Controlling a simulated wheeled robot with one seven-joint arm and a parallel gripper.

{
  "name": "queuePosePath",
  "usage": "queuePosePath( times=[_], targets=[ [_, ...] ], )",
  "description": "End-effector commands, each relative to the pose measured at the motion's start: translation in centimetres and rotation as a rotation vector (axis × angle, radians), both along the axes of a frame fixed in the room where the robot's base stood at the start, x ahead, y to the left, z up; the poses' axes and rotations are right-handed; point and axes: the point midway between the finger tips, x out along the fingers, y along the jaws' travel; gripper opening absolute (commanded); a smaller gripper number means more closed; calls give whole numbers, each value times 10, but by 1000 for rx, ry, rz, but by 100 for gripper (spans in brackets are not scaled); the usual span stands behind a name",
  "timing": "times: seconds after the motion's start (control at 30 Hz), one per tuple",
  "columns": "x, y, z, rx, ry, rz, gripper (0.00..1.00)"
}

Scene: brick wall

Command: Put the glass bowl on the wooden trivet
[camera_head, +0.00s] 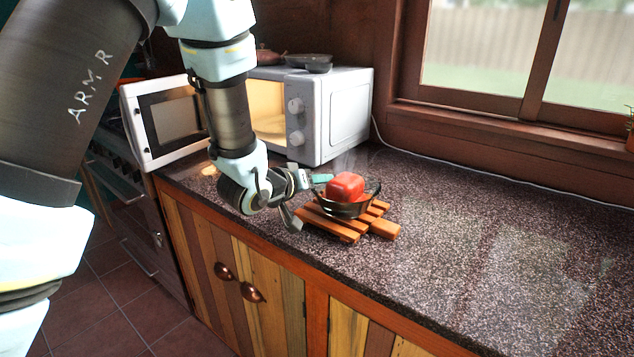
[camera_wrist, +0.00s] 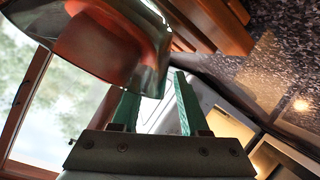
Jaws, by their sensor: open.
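The glass bowl (camera_head: 345,208) is clear and dark-tinted, with a red, rounded block-like item (camera_head: 345,187) inside. It rests upright on the slatted wooden trivet (camera_head: 384,228) near the counter's front edge. My gripper (camera_head: 306,197) is open at the bowl's left side. In the wrist view, the bowl (camera_wrist: 150,62) fills the upper left and its rim lies close to the green fingertips (camera_wrist: 155,85). I cannot tell whether a finger touches it. Trivet slats (camera_wrist: 212,22) show behind the bowl. Part of the trivet is hidden under the bowl.
A white microwave (camera_head: 345,112) with its door open stands behind and left of the trivet, with dark pans (camera_head: 308,62) on top. The speckled counter (camera_head: 500,240) is clear to the right. A window (camera_head: 490,50) is at the back.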

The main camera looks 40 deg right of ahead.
Motion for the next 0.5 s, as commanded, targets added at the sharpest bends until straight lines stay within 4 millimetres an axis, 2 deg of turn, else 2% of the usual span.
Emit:
queuePosePath(
  times=[0.17,0.27,0.5],
  targets=[
    [-1,0,3,0,1,-1,46],
    [-2,7,5,-2,-1,0,46],
    [-16,49,21,-3,0,2,46]
  ],
)
